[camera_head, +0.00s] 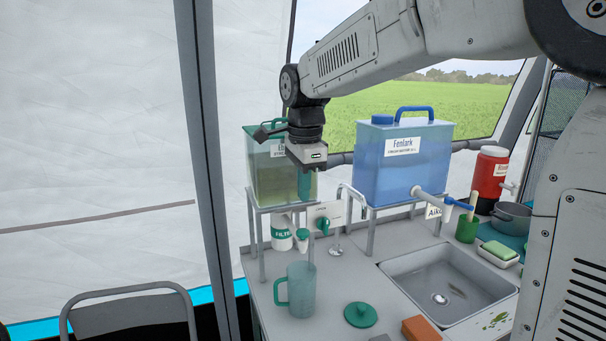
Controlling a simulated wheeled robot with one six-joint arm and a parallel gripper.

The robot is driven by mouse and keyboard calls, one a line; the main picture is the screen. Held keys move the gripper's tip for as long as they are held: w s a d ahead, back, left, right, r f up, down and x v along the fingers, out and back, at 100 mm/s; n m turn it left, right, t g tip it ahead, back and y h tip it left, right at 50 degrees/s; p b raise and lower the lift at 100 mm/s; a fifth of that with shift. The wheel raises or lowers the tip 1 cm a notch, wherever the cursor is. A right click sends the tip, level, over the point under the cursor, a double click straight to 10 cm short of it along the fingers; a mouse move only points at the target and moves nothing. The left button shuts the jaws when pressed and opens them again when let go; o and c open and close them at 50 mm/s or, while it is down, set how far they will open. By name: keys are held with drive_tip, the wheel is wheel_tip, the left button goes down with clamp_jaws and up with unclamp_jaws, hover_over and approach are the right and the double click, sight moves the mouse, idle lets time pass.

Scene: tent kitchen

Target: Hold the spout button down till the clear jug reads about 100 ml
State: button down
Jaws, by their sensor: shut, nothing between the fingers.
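The clear jug (301,291), tinted green with a handle on its left, stands upright on the counter below the green-tinted tank (262,178). Its level marks and any reading are too small to tell. A small white spout with a green top (302,236) hangs above the jug, beside a white filter (281,234). A thin pale vertical line shows between spout and jug; I cannot tell whether it is water. My gripper (305,186) points down in front of the tank's right side, above the spout and apart from it. It is shut and empty.
A blue tank (403,165) on a stand has its own spout (428,194). A curved metal tap (347,205), a green knob (323,226), a sink (447,285), a green lid (360,314) and an orange block (420,328) are near. Clear counter lies around the jug.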

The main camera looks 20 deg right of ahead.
sight(303, 231)
drive_tip(key=f, duration=0.8)
drive_tip(key=shift+w, duration=0.35)
